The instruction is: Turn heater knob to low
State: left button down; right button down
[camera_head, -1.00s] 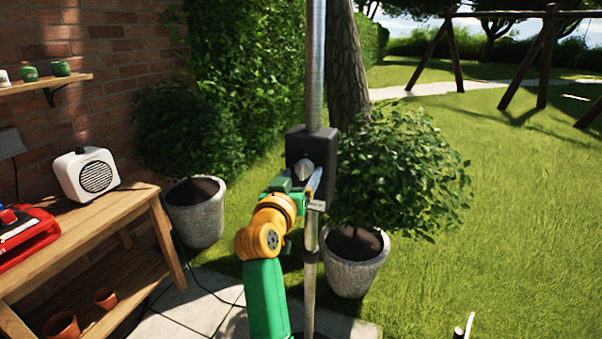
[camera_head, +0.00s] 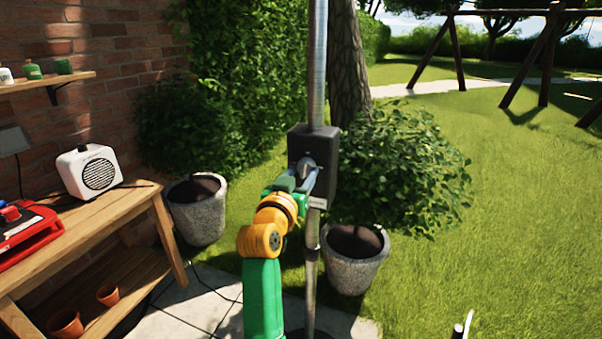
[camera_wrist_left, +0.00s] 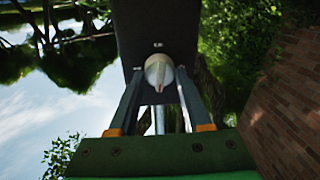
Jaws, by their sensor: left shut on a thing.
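The heater's dark control box (camera_head: 326,150) is mounted on an upright metal post. Its round grey knob (camera_wrist_left: 158,68) faces the left wrist camera, with a small reddish mark at the lower end of its ridge in that view. My left gripper (camera_head: 307,170) is at the front of the box, shut on the knob, with one finger on each side of it. In the head view the fingers hide most of the knob. What looks like the tip of my right gripper (camera_head: 463,328) just shows at the bottom right edge, away from the heater.
A wooden bench (camera_head: 100,235) on the left bears a white radio-like box (camera_head: 88,171) and a red case (camera_head: 28,238). Open lawn (camera_head: 500,220) lies to the right.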

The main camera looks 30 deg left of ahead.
pick_arm(q)
jog(key=m+p, duration=0.1)
jog(key=m, duration=0.3)
jog(key=shift+m+p, duration=0.3)
jog(key=shift+p, duration=0.05)
jog(key=m+p, duration=0.1)
jog(key=m, duration=0.3)
jog(key=shift+p, duration=0.35)
jog(key=m+p, duration=0.2)
jog(key=m, duration=0.2)
jog(key=shift+t+h, duration=0.3)
jog(key=shift+t, duration=0.1)
jog(key=shift+m+p, duration=0.55)
jog(key=shift+m, duration=1.25)
jog(key=shift+a, duration=0.1)
jog(key=c, duration=0.6)
grip_release()
jog(key=shift+o, duration=1.3)
jog(key=shift+w+f, duration=0.1)
jog(key=shift+f, duration=0.05)
